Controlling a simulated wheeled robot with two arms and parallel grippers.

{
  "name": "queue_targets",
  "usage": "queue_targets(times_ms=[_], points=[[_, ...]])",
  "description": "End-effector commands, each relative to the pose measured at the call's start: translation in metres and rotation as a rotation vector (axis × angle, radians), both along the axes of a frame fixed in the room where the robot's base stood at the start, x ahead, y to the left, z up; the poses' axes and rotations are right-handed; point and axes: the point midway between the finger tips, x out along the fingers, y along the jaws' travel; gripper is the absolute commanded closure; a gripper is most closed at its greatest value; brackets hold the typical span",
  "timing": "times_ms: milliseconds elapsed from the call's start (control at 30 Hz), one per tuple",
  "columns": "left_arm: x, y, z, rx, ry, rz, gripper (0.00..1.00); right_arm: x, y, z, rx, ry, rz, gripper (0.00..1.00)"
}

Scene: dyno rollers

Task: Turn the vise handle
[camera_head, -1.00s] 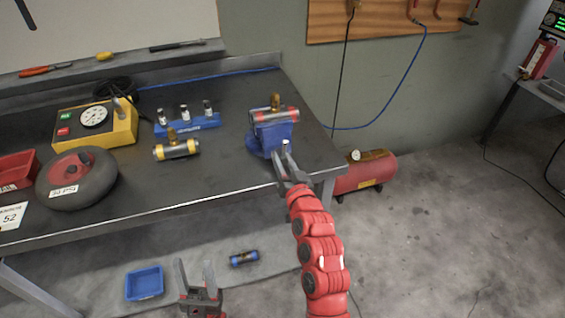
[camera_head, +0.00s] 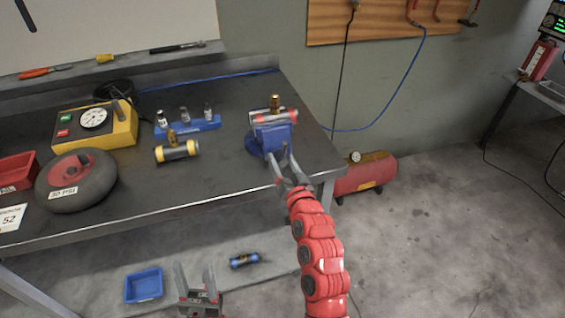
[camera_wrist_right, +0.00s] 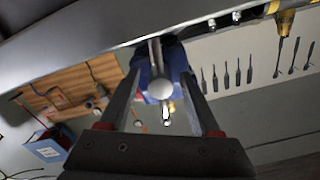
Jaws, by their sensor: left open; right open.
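The blue vise (camera_head: 256,145) stands at the right end of the workbench. It holds a red-banded metal cylinder (camera_head: 262,117) with a brass fitting upright on top. My right gripper (camera_head: 280,158) is open at the vise's front. In the right wrist view, the vise handle's pale round knob (camera_wrist_right: 160,88) shows between the spread fingers (camera_wrist_right: 160,82), with the blue vise body (camera_wrist_right: 148,72) behind it. I cannot tell whether a finger touches the handle. In the head view my gripper hides most of the handle. My left gripper (camera_head: 197,278) is open and empty, low in front of the bench.
On the bench (camera_head: 222,175) are a yellow-banded cylinder (camera_head: 178,151), a blue rack (camera_head: 190,126), a yellow gauge box (camera_head: 120,135) and a wheel (camera_head: 75,180). A blue bin (camera_head: 143,285) is on the lower shelf. A red tank (camera_head: 370,175) stands right of the bench.

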Motion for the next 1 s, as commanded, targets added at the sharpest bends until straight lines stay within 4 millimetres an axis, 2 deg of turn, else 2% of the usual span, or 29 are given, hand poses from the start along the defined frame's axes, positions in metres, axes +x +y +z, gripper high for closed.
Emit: queue_targets(times_ms=[167, 267, 700, 800, 1000], points=[[0.0, 0.0, -0.002, 0.0, 0.0, 0.0, 0.5, -0.006, -0.002, 0.001, 0.001, -0.003, 0.0, 0.36], [0.0, 0.0, -0.005, 0.0, 0.0, 0.0, 0.5, -0.018, -0.005, -0.002, 0.0, 0.001, 0.001, 0.36], [0.0, 0.0, -0.022, 0.0, 0.0, 0.0, 0.5, -0.112, -0.036, -0.003, -0.001, 0.001, 0.0, 0.36], [0.0, 0.0, 0.0, 0.0, 0.0, 0.0, 0.5, -0.127, -0.042, 0.005, -0.004, 0.005, -0.001, 0.36], [0.0, 0.0, 0.02, 0.0, 0.0, 0.0, 0.5, -0.152, -0.05, 0.004, -0.004, 0.005, -0.002, 0.36]])
